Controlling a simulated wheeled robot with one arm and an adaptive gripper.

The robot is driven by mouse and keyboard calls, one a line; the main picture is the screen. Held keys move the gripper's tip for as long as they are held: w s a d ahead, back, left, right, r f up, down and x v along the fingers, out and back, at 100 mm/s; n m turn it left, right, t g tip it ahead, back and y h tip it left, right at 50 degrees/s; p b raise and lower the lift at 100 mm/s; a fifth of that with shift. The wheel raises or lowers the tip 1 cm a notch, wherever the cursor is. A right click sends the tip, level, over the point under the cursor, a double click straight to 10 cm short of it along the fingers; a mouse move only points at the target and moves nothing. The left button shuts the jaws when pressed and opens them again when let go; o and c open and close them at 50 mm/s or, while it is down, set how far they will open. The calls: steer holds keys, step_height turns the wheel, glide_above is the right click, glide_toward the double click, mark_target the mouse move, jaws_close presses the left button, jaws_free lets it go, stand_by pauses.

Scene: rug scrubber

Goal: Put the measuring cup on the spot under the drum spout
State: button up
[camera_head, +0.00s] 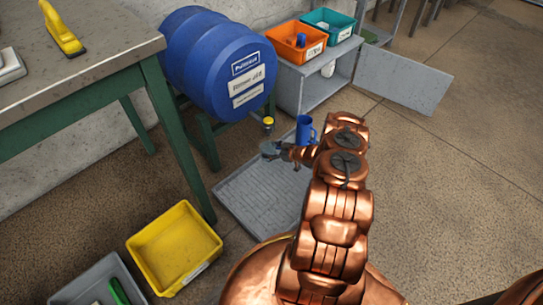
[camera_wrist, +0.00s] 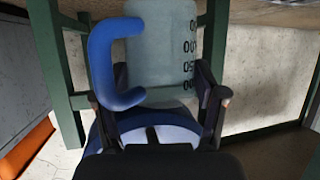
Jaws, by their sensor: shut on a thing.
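The clear measuring cup (camera_head: 269,148) is in my gripper (camera_head: 284,153), in front of the blue drum (camera_head: 215,65) and just below its yellow-topped spout (camera_head: 268,122). In the wrist view the cup (camera_wrist: 160,45) shows dark scale marks and a curved blue handle (camera_wrist: 117,75). My gripper (camera_wrist: 162,108) is shut on it, with a finger at each side. The cup appears to be above the grey grated tray (camera_head: 255,198); its exact height is unclear. The spot under the spout cannot be made out.
A yellow tub (camera_head: 175,247) and a grey bin (camera_head: 98,285) stand at lower left. Open floor lies to the right.

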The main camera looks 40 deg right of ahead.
steer(key=shift+f+b, duration=0.45)
steer(key=shift+f, duration=1.2)
steer(key=shift+f, duration=0.1)
steer(key=shift+f, duration=0.15)
steer(key=o, duration=1.1)
steer(key=shift+o, duration=0.2)
